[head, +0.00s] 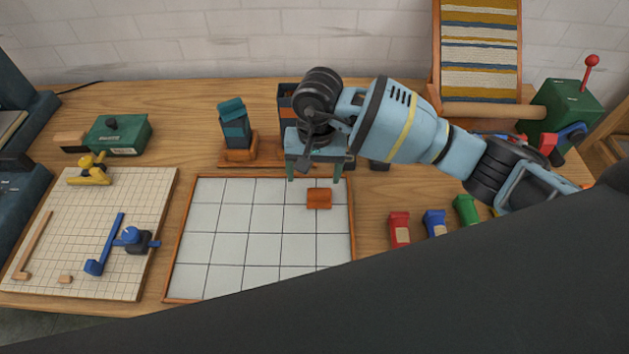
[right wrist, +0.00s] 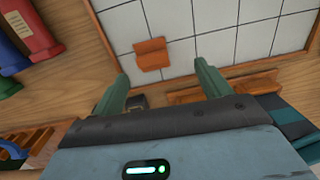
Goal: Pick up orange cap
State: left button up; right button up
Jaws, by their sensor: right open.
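The orange cap (head: 319,198) lies on the white gridded tray (head: 215,250), near its right back part. It also shows in the right wrist view (right wrist: 151,54), lying on the white tiles just beyond the fingers. My right gripper (head: 313,180) is open and empty. Its two green fingers hang behind the cap in the head view, apart from it. In the right wrist view the gap between the fingertips (right wrist: 161,70) faces the cap, which sits toward the left finger. My left gripper is in neither view.
Red (head: 399,229), blue (head: 435,222) and green (head: 466,209) skeins lie right of the tray. A dark stack with a teal top (head: 232,122) stands behind it. A pegboard (head: 95,215) with tools lies left. A green crank device (head: 570,110) stands back right. Most of the tray is bare.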

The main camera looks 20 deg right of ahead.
aim_at(319, 192)
jog(key=shift+w+d+r+h, duration=0.3)
jog(key=shift+w+d, duration=0.1)
jog(key=shift+d, duration=0.15)
jog(key=shift+s+f, duration=0.15)
jog(key=shift+f, duration=0.15)
jog(key=shift+s+d+f+p, duration=0.1)
jog(key=shift+f+p, duration=0.1)
jog(key=shift+f, duration=1.6)
jog(key=shift+s+d+f+p, duration=0.1)
jog(key=shift+f+p, duration=0.05)
jog(key=shift+f, duration=1.65)
jog(key=shift+c, duration=0.2)
jog(key=c, duration=1)
